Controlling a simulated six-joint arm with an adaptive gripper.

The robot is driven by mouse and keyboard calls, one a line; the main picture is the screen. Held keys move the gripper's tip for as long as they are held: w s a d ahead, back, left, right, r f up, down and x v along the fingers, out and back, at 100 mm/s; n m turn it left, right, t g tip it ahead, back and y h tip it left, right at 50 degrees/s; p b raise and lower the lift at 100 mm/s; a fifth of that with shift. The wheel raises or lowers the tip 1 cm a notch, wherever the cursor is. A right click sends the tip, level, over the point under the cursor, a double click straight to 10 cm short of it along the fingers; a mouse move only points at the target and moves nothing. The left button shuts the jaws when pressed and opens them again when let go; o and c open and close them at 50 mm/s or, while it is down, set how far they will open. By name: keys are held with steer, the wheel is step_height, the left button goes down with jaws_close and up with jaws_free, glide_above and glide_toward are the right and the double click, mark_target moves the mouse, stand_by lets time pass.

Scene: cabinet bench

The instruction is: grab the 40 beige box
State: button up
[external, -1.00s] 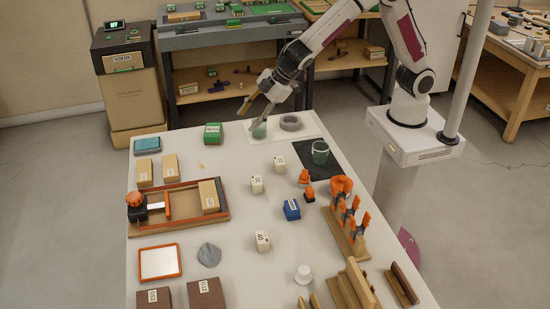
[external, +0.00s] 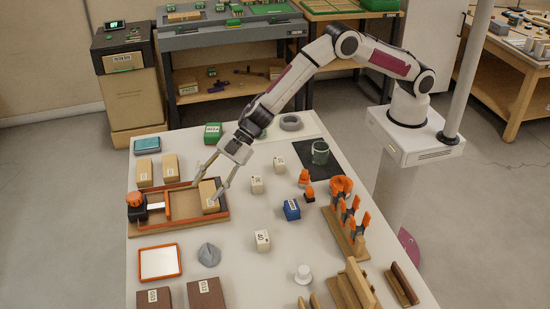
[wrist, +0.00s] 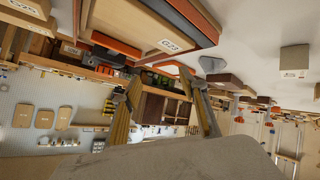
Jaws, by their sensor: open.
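Small beige boxes with printed labels stand on the white table. The front one (external: 262,240) carries a label that seems to read 40. Two others, one in the middle (external: 257,185) and one farther back (external: 279,163), have labels too small to read surely. My gripper (external: 206,190) is open and empty, its fingers spread near a larger beige box (external: 211,203) in the wooden tray, left of and behind the front small box. In the wrist view my open fingers (wrist: 165,95) show below that larger labelled box (wrist: 150,30); nothing is between them.
The wooden tray (external: 180,232) with an orange-topped device (external: 135,200) lies at left. A blue box (external: 291,209), an orange-tool rack (external: 345,235) and a white knob (external: 303,274) stand to the right. A grey lump (external: 209,255) lies left of the front small box.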

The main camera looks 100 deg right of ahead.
mark_target(262, 242)
steer(key=a, duration=0.1)
steer(key=a+f+n+y, duration=0.1)
steer(key=a, duration=0.1)
steer(key=a+f+g+y, duration=0.1)
steer(key=shift+s+a+f+n, duration=0.1)
steer(key=shift+a+n, duration=0.2)
steer(key=shift+a, duration=0.1)
steer(key=a+y, duration=0.1)
steer(key=a, duration=0.1)
steer(key=s+a+n+g+y, duration=0.1)
steer(key=s+a+f+n+g+y, duration=0.1)
steer(key=a, duration=0.1)
steer(key=shift+s+a, duration=0.25)
steer(key=shift+a, duration=0.05)
steer(key=s+a+r+n+g+y, duration=0.1)
steer(key=s+a+r+g, duration=0.1)
steer(key=s+g, duration=0.1)
steer(key=s+a+r+n+g+y, duration=0.2)
steer(key=s+a+g, duration=0.1)
steer(key=s, duration=0.3)
steer(key=shift+s+r, duration=0.2)
steer(key=shift+r, duration=0.1)
steer(key=shift+f, duration=0.1)
steer(key=shift+f, duration=1.65)
steer(key=shift+f, duration=0.15)
